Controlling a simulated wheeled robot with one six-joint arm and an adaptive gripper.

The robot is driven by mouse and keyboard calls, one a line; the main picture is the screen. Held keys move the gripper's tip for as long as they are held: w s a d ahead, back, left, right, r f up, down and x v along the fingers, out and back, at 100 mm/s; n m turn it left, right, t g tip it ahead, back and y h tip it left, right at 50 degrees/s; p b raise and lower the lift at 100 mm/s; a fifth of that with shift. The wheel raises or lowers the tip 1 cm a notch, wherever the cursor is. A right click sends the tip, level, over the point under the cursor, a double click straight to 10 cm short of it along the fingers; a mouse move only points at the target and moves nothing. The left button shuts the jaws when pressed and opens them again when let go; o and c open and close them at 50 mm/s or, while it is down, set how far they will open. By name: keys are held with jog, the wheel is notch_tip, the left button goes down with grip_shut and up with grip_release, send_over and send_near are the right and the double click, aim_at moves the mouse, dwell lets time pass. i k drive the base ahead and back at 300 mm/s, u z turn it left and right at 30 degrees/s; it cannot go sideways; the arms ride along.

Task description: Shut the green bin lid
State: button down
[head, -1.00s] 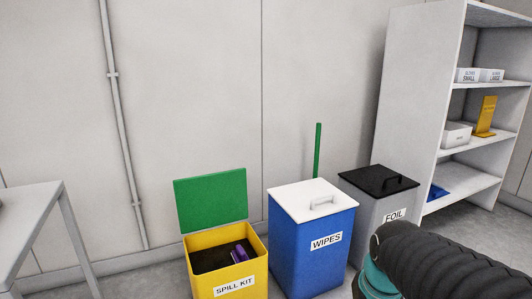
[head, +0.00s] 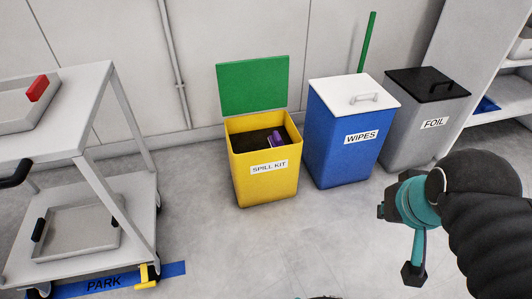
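The green lid (head: 252,84) stands open and upright at the back edge of the yellow bin (head: 265,190), which is labelled SPILL KIT. The bin's mouth is uncovered, and a purple item (head: 275,138) with a pale part shows inside over a dark interior. My arm, with a black ribbed sleeve and a teal joint, is at the right of the head view, in front of the bins and apart from the lid.
Right of the yellow bin stand a blue WIPES bin (head: 345,150) with a shut white lid and a grey FOIL bin (head: 415,140) with a shut black lid. A thin green upright piece (head: 367,42) rises behind them. A trolley (head: 100,80) stands left. The front floor is clear.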

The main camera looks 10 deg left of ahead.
aim_at(245, 86)
jog(key=u, duration=0.45)
jog(key=i, duration=0.95)
jog(key=z, duration=0.15)
